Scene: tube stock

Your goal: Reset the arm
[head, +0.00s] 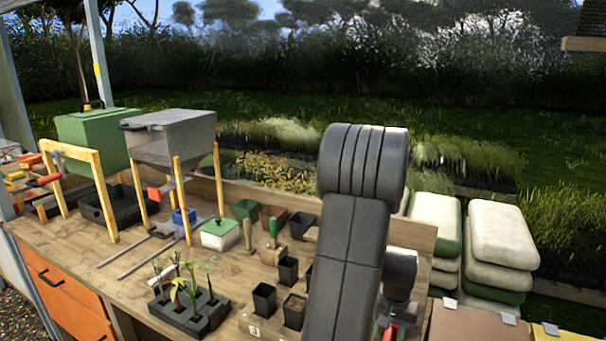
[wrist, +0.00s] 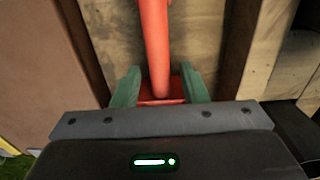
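My gripper (wrist: 158,88) shows in the wrist view with its two teal fingers apart. A red handle (wrist: 154,40) runs down from the top edge and its rounded end lies between the fingers, with a gap seen on either side. A flat red part (wrist: 146,103) shows below that end; whether it touches the fingers is not clear. In the head view my arm reaches down over the right part of the bench, and my gripper (head: 390,330) is mostly hidden at the bottom edge, with a bit of red and green beside it.
The wooden bench (head: 128,215) holds a seedling tray (head: 190,310), several black pots (head: 264,298), a green-lidded white box (head: 220,234) and a grey hopper (head: 168,138) on wooden legs. Stacked sacks (head: 503,235) stand at the right. A brown panel (wrist: 35,55) is close left in the wrist view.

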